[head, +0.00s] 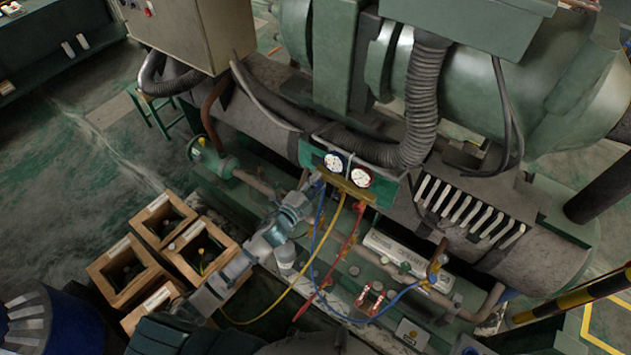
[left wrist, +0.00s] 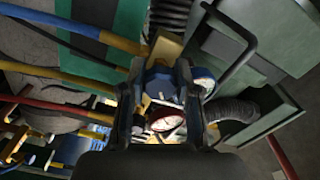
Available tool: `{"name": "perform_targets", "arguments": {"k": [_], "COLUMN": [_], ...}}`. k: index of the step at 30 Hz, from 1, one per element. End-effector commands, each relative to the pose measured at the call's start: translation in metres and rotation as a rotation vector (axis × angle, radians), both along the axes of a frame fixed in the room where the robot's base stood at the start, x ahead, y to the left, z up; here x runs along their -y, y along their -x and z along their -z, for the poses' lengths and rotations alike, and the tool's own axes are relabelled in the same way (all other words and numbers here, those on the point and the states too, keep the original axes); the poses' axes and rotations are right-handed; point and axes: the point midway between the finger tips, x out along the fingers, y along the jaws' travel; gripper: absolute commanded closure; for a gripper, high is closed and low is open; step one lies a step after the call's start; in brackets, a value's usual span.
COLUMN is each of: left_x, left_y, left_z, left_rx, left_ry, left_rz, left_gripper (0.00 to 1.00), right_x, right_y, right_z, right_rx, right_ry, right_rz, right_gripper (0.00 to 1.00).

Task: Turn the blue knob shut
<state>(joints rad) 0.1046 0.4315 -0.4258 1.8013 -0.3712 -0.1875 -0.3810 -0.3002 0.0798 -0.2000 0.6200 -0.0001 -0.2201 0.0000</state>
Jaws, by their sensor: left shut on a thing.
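The gauge manifold (head: 347,190) is a brass-coloured bar with two round white gauges, in front of a green panel. My left gripper (head: 314,184) is at the left end of this bar. In the left wrist view, the blue knob (left wrist: 163,84) shows between the two fingers of my left gripper (left wrist: 160,76), which are shut on it. In the head view the fingers largely hide the knob. The red-rimmed gauge (head: 361,177) is on the right, and it also shows between the fingers in the left wrist view (left wrist: 168,125). My right gripper is not in view.
A yellow hose (head: 322,255), a blue hose (head: 322,245) and a red hose (head: 346,250) hang below the manifold, close to my left arm. A thick grey corrugated hose (head: 421,100) runs behind. Wooden boxes (head: 124,268) stand at the left.

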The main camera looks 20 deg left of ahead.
Motion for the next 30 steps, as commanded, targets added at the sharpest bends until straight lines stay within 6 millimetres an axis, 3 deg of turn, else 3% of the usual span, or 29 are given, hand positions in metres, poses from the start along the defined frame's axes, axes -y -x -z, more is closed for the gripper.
{"name": "perform_targets", "arguments": {"k": [15,30], "left_x": [0.0017,0.0022], "left_y": [-0.0001,0.0004], "left_z": [-0.0012,0.0016], "left_rx": [0.153,0.21], "left_ry": [-0.413,-0.579], "left_rz": [0.001,0.001], "left_gripper": [1.0,1.0], "right_x": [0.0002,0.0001], "right_y": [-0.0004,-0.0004], "right_z": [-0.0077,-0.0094], "right_rx": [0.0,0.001], "right_ry": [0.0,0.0], "right_rz": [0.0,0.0], "right_gripper": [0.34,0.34]}}
